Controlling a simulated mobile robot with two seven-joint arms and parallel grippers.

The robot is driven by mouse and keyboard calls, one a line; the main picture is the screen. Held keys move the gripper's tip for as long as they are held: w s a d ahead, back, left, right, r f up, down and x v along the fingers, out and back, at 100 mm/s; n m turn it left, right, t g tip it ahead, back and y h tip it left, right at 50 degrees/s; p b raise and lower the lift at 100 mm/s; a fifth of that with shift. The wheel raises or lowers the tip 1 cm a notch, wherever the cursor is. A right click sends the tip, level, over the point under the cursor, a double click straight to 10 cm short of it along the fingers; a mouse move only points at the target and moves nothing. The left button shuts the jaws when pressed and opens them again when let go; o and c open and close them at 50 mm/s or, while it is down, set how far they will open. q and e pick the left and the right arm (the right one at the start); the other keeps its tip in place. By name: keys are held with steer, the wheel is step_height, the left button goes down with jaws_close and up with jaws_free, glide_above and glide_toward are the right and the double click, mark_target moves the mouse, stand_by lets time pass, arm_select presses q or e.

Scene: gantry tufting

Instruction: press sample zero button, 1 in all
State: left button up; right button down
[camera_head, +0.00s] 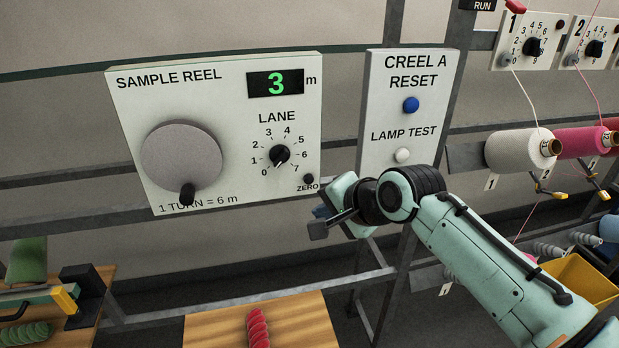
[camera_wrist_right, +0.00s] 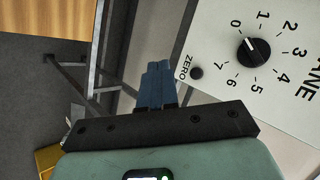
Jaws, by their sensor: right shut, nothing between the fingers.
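The ZERO button (camera_head: 308,179) is a small dark round button at the lower right corner of the white SAMPLE REEL panel (camera_head: 225,80). It also shows in the right wrist view (camera_wrist_right: 196,73). The green display (camera_head: 276,84) reads 3 m. My right gripper (camera_head: 321,212) is just below and to the right of the button in the head view. Its blue fingers (camera_wrist_right: 158,84) are together and empty, and in the wrist view they lie a little left of the button, apart from it in the picture. My left gripper is not in view.
The LANE dial (camera_head: 279,155) points toward 0. The grey reel disc (camera_head: 181,157) has its dark handle at the bottom. A CREEL A RESET panel (camera_head: 428,105) with blue and white buttons stands close beside my right arm. A wooden table (camera_head: 215,330) holds a red skein.

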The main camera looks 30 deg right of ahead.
mark_target(309, 179)
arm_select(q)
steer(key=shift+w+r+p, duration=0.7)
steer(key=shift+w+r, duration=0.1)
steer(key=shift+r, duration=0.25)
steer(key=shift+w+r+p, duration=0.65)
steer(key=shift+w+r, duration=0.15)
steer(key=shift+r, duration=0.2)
arm_select(e)
steer(key=shift+w+d, duration=0.25)
steer(key=shift+w, duration=0.9)
steer(key=shift+w+d, duration=0.3)
steer(key=shift+w, duration=0.8)
steer(key=shift+w+d, duration=0.25)
steer(key=shift+w, duration=0.9)
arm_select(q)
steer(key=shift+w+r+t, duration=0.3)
arm_select(e)
steer(key=shift+w+d, duration=0.1)
steer(key=shift+w, duration=0.35)
steer(key=shift+s, duration=0.15)
